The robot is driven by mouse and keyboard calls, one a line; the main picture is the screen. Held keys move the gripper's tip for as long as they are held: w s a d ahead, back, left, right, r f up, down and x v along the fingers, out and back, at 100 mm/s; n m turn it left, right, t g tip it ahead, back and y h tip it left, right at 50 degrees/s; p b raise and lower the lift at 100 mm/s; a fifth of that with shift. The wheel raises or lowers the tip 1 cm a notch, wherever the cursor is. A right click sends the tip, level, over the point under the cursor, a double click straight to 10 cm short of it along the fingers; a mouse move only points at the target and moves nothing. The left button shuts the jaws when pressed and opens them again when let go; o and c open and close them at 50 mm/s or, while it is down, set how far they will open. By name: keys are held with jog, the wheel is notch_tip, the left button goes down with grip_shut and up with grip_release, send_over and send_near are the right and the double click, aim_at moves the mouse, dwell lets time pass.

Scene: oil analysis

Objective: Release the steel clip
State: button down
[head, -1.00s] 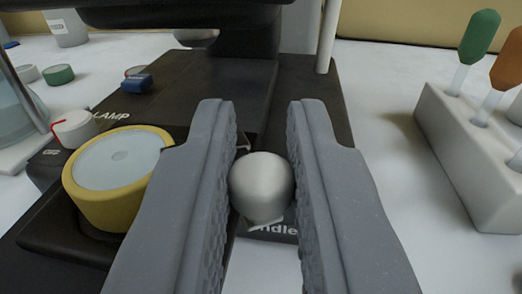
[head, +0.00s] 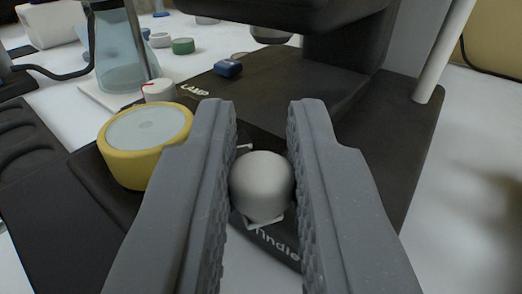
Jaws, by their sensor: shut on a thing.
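My gripper (head: 261,181) points forward over the black instrument base, and its two grey ridged fingers are closed around a rounded pale metal knob (head: 262,182). The knob touches both fingers. A small light metal piece (head: 264,220) shows just under the knob, and a thin bright metal end (head: 244,147) shows behind it at the left. These may be parts of the steel clip, but the knob and fingers hide most of that spot.
A white knob with a red mark (head: 159,91) and a blue block (head: 228,69) sit behind. The black instrument arm (head: 230,22) overhangs ahead; a pale post (head: 443,55) stands at right.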

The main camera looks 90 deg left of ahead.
jog(key=shift+w+n+g, duration=0.25)
jog(key=shift+n+g, duration=0.35)
jog(key=shift+g, duration=0.4)
jog(key=shift+a+n+g, duration=0.15)
jog(key=shift+n+g, duration=0.35)
jog(key=shift+g, duration=0.3)
jog(key=c, duration=1.4)
grip_release()
jog(key=shift+c, duration=0.2)
jog(key=shift+w, duration=0.1)
jog(key=w+d+b, duration=0.1)
jog(key=w+d, duration=0.1)
jog(key=d, duration=1.1)
jog(key=shift+d, duration=0.35)
